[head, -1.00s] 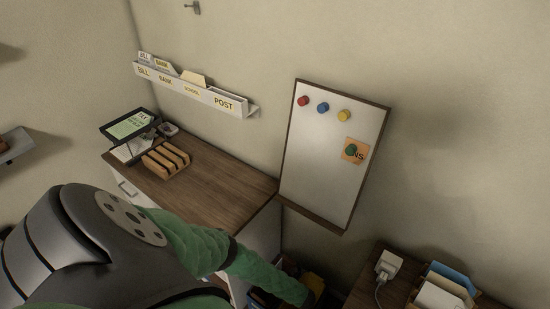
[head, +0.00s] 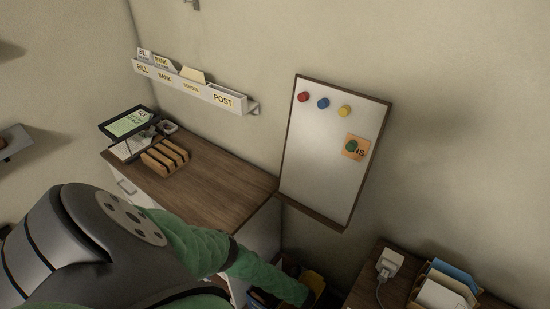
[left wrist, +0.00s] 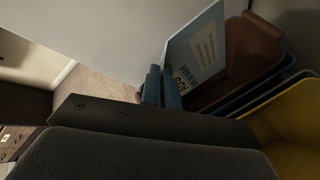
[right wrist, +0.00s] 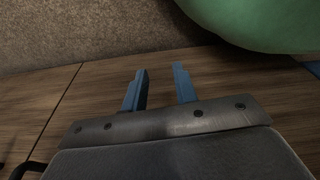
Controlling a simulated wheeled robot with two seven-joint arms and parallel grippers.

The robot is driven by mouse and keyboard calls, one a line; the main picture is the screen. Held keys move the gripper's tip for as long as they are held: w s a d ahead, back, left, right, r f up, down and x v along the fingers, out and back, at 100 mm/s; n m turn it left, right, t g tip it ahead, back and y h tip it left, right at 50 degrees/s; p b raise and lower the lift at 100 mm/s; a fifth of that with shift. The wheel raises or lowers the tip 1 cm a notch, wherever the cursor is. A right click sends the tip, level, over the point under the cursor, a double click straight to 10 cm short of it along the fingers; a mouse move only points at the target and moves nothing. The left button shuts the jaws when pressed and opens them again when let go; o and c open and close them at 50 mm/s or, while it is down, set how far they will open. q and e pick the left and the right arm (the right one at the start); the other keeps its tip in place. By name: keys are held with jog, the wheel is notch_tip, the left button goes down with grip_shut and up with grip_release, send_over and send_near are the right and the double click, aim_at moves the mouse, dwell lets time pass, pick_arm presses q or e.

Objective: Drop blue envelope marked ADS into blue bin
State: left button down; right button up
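The blue envelope (left wrist: 198,48) with its white label, partly readable as ADS, shows in the left wrist view. My left gripper (left wrist: 161,88) has its fingers close together at the envelope's near edge and appears to grip it. A blue bin (left wrist: 240,92) lies just beyond the envelope in that view; it also shows low in the head view (head: 262,299). I cannot tell whether the envelope is inside the bin's rim. My right gripper (right wrist: 159,88) is open and empty above a wooden surface.
A yellow bin (left wrist: 285,112) and a brown bin (left wrist: 254,52) stand beside the blue one. The wooden desk (head: 215,185) holds a slotted wooden block (head: 165,156). A side table with a paper holder (head: 445,292) and a white plug (head: 389,262) is at right.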

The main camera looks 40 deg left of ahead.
pick_arm(q)
jog(key=shift+f, duration=0.3)
jog(key=c, duration=1.6)
grip_release()
pick_arm(e)
jog(key=shift+w+d+r, duration=0.1)
jog(key=shift+w+d, duration=0.1)
jog(key=shift+w, duration=0.15)
